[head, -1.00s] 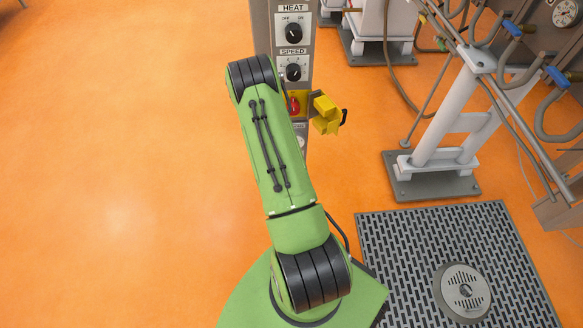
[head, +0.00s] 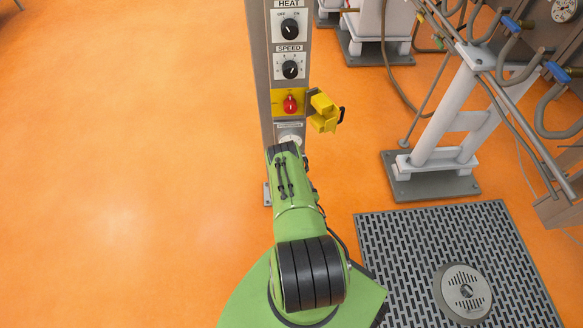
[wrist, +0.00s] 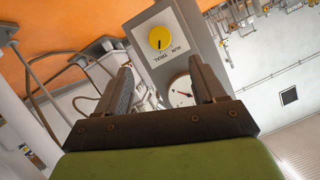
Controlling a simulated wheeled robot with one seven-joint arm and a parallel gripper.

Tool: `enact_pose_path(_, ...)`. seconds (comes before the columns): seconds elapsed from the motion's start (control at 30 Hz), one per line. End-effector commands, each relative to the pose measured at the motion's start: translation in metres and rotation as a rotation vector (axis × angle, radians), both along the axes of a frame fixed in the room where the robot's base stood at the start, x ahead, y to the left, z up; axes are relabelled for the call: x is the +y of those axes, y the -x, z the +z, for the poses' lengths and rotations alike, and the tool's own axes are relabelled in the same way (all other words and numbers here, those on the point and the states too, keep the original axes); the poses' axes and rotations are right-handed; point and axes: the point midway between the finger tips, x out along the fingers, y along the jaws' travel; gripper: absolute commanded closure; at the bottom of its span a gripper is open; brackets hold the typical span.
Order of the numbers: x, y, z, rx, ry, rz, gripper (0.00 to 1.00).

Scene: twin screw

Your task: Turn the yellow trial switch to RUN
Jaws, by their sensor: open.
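The yellow trial switch (wrist: 160,39) shows in the wrist view as a round yellow knob on a white plate lettered TRIAL and RUN. Its dark mark appears to point toward the TRIAL side. My gripper (wrist: 160,65) is open and empty, its two dark fingers apart below the switch plate in the picture, with no visible contact. In the head view my arm hides both the gripper and the yellow switch on the lower part of the grey control post (head: 262,95).
The post bears a HEAT knob (head: 290,28), a SPEED knob (head: 290,69) and a red knob (head: 290,104) beside an open yellow cover (head: 323,112). A white dial with a red pointer (wrist: 181,91) shows between the fingers. Pipework stands right; orange floor at left is clear.

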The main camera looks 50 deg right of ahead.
Motion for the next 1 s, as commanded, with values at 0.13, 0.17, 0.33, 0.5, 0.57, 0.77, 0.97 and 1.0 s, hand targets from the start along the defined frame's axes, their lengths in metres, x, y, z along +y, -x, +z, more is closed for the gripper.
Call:
enact_pose_path(0.13,-0.023,-0.03,-0.019,-0.002,0.005,0.006,0.31)
enact_pose_path(0.17,-0.028,-0.035,-0.023,-0.001,0.005,0.006,0.31)
enact_pose_path(0.33,-0.052,-0.063,-0.037,0.0,0.004,0.006,0.31)
enact_pose_path(0.5,-0.068,-0.079,-0.044,0.001,0.001,0.002,0.31)
enact_pose_path(0.57,-0.07,-0.081,-0.044,0.001,-0.001,0.0,0.31)
enact_pose_path(0.77,-0.071,-0.082,-0.043,0.0,-0.002,-0.002,0.31)
enact_pose_path(0.97,-0.071,-0.082,-0.043,0.001,-0.001,-0.002,0.54)
enact_pose_path(1.0,-0.071,-0.082,-0.043,0.001,-0.001,-0.002,0.6)
